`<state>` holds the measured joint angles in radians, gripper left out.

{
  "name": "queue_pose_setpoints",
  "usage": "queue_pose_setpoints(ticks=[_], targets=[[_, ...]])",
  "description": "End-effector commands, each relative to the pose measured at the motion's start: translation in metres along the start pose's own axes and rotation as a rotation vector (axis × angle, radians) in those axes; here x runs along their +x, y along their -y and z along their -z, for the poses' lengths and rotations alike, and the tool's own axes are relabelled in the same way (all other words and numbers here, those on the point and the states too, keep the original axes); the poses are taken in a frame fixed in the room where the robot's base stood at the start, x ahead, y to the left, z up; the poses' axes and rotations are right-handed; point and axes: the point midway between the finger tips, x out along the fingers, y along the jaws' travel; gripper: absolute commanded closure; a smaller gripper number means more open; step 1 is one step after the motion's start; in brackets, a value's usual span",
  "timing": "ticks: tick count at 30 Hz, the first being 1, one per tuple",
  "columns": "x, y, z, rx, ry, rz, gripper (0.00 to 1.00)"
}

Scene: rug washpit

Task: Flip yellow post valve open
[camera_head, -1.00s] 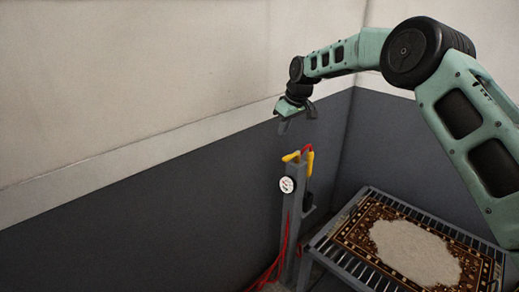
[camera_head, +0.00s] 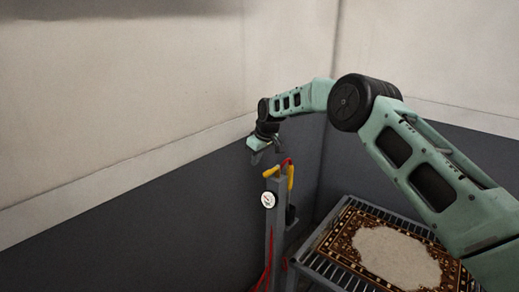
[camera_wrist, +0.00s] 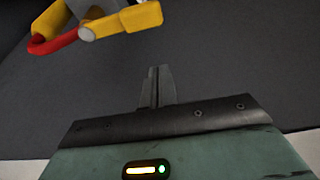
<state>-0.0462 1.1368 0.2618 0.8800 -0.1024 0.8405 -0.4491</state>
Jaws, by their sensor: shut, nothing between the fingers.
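The yellow valve handle (camera_head: 271,172) sits at the top of a grey post (camera_head: 272,226) in the head view. In the wrist view the yellow handle (camera_wrist: 120,22) is at the top left, beside a red hose loop (camera_wrist: 52,42). My gripper (camera_head: 256,158) is just above and left of the post top, pointing down. In the wrist view my gripper's fingers (camera_wrist: 156,75) are together and empty, with dark wall behind them. A visible gap separates them from the yellow handle.
A round white gauge (camera_head: 268,200) is on the post's upper part. A slatted metal rack (camera_head: 318,262) with a patterned rug (camera_head: 390,250) stands to the right. The two-tone wall is close behind the post and to its left.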

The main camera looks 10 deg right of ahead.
Motion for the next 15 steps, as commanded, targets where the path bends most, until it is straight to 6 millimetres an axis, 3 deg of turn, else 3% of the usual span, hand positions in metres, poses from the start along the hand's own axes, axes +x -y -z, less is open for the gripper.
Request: queue_pose_setpoints(ticks=[5,15], targets=[[0.027,0.000,-0.001,0.001,0.002,0.001,1.00],[0.015,0.000,-0.025,0.001,0.002,0.001,1.00]])
